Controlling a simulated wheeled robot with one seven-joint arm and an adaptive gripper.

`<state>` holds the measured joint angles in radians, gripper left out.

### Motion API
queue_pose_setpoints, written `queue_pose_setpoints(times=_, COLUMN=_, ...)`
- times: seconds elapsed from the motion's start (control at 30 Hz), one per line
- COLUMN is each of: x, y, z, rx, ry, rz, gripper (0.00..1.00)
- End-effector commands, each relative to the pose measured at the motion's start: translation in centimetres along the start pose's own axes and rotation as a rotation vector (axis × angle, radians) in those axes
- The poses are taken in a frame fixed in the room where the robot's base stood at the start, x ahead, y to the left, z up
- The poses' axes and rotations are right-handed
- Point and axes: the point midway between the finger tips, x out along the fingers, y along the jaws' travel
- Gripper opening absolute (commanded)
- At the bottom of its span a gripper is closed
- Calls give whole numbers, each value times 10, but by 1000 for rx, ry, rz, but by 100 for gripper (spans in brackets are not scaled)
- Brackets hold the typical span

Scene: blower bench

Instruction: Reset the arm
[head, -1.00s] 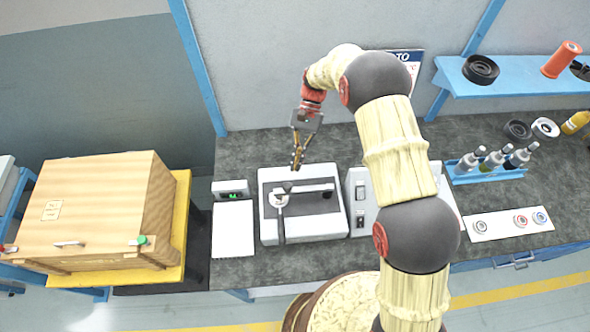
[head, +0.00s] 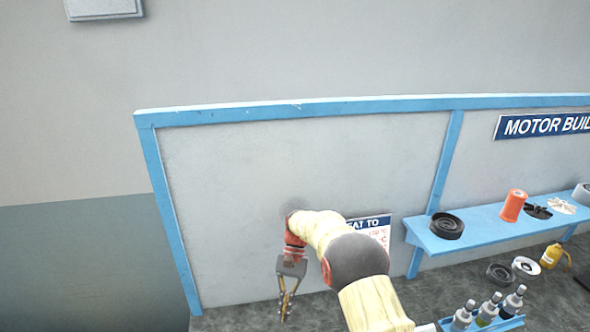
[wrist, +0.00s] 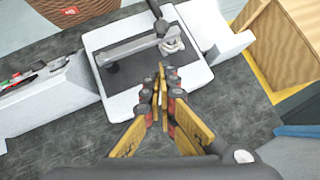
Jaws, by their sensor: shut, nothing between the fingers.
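My gripper (head: 285,308) hangs at the lower middle of the head view, pointing down in front of the grey wall panel. In the wrist view my gripper (wrist: 161,80) has its yellow-brown fingers together at the tips, with nothing between them. Below and beyond the tips is a white machine (wrist: 196,78) with a dark top plate and a grey lever arm. The fingertips show over its near edge and look apart from it, but the exact gap is hard to tell. The machine is out of the head view.
A blue shelf (head: 480,228) on the right holds a black ring (head: 447,226) and an orange spool (head: 512,205). A bottle rack (head: 510,324) stands below it. The wrist view shows a wooden box (wrist: 285,40) at right and a brown basket (wrist: 70,10) at top left.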

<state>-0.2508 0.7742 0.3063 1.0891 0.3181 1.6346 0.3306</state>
Motion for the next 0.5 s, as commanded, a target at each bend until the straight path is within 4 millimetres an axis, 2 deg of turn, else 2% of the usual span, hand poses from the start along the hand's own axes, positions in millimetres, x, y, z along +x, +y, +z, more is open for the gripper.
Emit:
queue_pose_setpoints(times=0.1, x=32, y=15, z=-13, rx=-27, ry=23, rz=23, gripper=0)
queue_pose_setpoints(times=0.17, x=38, y=22, z=-12, rx=-45, ry=46, rz=34, gripper=0)
queue_pose_setpoints(times=0.3, x=39, y=40, z=0, rx=-87, ry=115, rz=51, gripper=0)
queue_pose_setpoints(times=0.5, x=26, y=69, z=28, rx=-140, ry=232, rz=66, gripper=0)
